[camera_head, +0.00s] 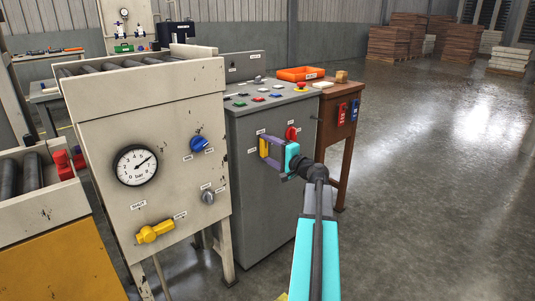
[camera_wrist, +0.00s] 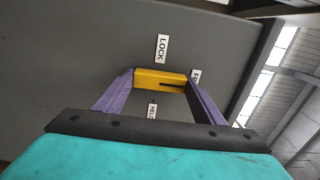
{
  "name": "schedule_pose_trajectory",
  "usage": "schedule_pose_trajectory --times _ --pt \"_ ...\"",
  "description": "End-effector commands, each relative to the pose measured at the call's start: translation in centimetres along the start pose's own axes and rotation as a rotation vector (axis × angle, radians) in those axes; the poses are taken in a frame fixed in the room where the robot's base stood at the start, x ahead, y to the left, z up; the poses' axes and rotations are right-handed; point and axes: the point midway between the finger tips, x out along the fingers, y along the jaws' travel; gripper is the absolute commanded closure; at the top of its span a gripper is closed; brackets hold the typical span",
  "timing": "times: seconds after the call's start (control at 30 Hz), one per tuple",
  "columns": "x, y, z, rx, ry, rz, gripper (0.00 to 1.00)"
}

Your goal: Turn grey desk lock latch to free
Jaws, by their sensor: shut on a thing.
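The yellow latch (camera_head: 264,147) is on the front face of the grey desk (camera_head: 251,200). A LOCK label (camera_wrist: 162,48) is beside the latch. A second label (camera_wrist: 195,75) is partly hidden by a finger. A third label (camera_wrist: 152,110) shows between the fingers, partly hidden.
A red knob (camera_head: 292,133) is close above my gripper on the desk front. A cream panel with a gauge (camera_head: 136,165) and yellow valve handle (camera_head: 156,231) stands left. The floor at right is open.

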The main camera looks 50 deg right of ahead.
Motion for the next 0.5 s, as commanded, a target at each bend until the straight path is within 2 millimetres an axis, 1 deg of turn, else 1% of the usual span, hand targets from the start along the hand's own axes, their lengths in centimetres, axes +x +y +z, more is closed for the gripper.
schedule_pose_trajectory --times 0.4,0.43,0.5 --pt "-0.03 0.07 -0.01 -0.012 0.000 0.002 0.59" --pt "-0.03 0.07 -0.01 -0.012 0.000 0.002 0.33" --pt "-0.03 0.06 -0.01 -0.011 0.000 0.002 0.22"
